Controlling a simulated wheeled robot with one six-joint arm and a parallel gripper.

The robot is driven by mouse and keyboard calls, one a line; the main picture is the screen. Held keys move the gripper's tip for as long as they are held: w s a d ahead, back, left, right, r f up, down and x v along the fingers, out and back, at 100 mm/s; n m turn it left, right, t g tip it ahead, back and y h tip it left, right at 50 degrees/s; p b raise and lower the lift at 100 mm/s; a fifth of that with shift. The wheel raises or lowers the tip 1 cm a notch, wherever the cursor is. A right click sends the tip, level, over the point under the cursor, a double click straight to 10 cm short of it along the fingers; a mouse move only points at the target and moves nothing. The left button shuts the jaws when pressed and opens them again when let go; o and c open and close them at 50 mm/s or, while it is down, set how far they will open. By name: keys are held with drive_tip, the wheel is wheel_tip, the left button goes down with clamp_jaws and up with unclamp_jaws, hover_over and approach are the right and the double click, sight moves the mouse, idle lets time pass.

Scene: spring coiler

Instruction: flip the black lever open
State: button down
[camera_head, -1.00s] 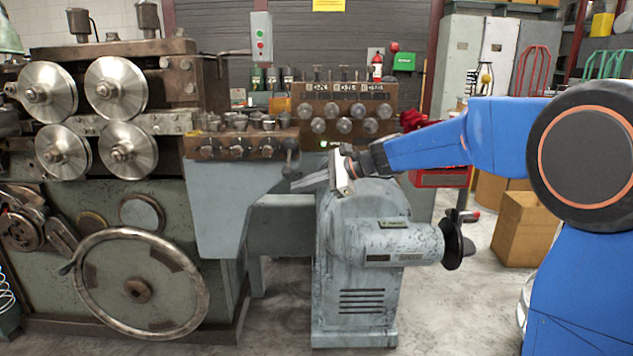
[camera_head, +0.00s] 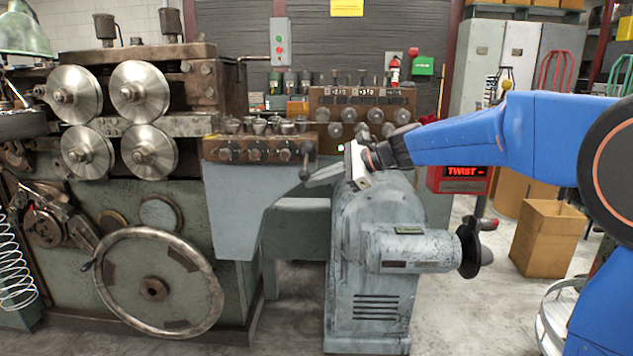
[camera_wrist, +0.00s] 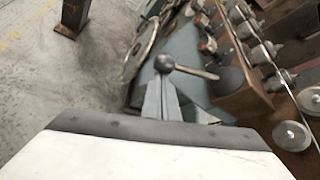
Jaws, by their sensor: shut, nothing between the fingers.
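The black lever (camera_head: 306,160) hangs down from the right end of the brown block on the machine, its ball knob lowest. In the wrist view the lever (camera_wrist: 195,71) runs from its dark ball knob leftward end to the brown block at right. My gripper (camera_head: 312,182) is shut and empty, just below and beside the knob in the head view. In the wrist view the tips of my gripper (camera_wrist: 161,84) point at the knob and overlap it in the picture. I cannot tell whether they touch it.
The brown block (camera_head: 255,149) carries several knobs and cups. A grey-blue motor housing (camera_head: 380,235) stands below my wrist. A large handwheel (camera_head: 153,288) is at lower left. Open floor shows at right.

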wheel_tip(320, 180, up, 8)
drive_tip(key=m+g, duration=0.4)
drive_tip(key=shift+s+f, duration=0.15)
drive_tip(key=shift+s, duration=0.25)
drive_tip(key=shift+r, duration=0.25)
drive_tip(key=shift+f, duration=0.15)
drive_tip(key=f, duration=0.1)
drive_tip(key=d+f, duration=0.1)
drive_tip(key=f, duration=0.1)
drive_tip(key=shift+s+d+f, duration=0.3)
drive_tip(key=shift+s, duration=0.05)
drive_tip(key=v, duration=0.9)
drive_tip(key=shift+w+g, duration=0.3)
drive_tip(key=shift+w, duration=0.05)
